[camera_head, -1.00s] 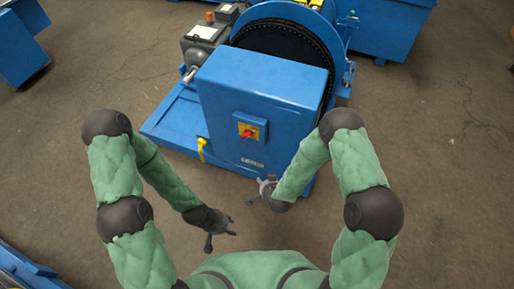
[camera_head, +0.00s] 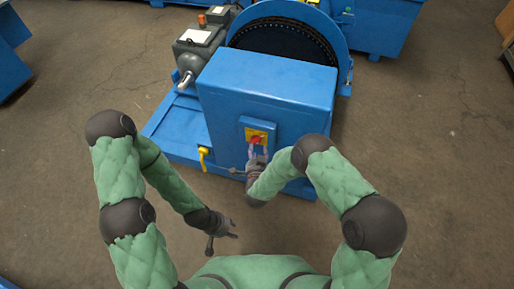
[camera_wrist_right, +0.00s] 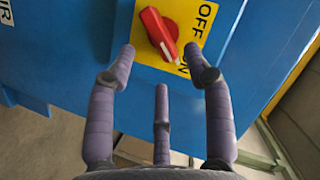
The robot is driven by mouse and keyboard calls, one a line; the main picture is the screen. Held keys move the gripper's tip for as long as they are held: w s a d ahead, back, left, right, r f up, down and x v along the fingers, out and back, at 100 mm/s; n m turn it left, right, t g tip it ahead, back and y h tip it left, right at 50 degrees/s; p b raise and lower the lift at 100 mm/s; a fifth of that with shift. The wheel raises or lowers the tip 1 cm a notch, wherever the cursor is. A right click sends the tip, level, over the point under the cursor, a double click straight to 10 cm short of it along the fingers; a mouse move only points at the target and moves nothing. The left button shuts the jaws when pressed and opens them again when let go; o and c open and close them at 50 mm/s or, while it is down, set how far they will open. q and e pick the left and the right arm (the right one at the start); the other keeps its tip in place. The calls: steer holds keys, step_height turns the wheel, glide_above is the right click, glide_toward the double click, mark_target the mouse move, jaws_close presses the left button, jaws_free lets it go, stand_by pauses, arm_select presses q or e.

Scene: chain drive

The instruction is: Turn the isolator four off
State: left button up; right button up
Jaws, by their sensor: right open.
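The isolator is a red rotary handle (camera_wrist_right: 158,34) on a yellow plate (camera_wrist_right: 182,50), which also shows in the head view (camera_head: 256,139) on the front of the blue box. The plate reads OFF and ON, and the handle's white-marked end lies beside ON. My right gripper (camera_wrist_right: 164,62) is open in the right wrist view, its fingers spread just short of the handle, one over the plate's lower edge. In the head view my right gripper (camera_head: 257,158) is just below the plate. My left gripper (camera_head: 222,240) hangs low, away from the box; its finger opening is unclear.
The blue box (camera_head: 265,85) stands on a blue base before a large dark wheel (camera_head: 285,40). A grey motor (camera_head: 197,50) is to its left. A yellow fitting (camera_head: 204,154) sits at the lower left. Bare floor (camera_head: 430,150) lies to the right.

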mark_target(255, 141)
steer(key=b+x, duration=0.1)
steer(key=x, duration=0.3)
steer(key=shift+w, duration=0.15)
jaws_close()
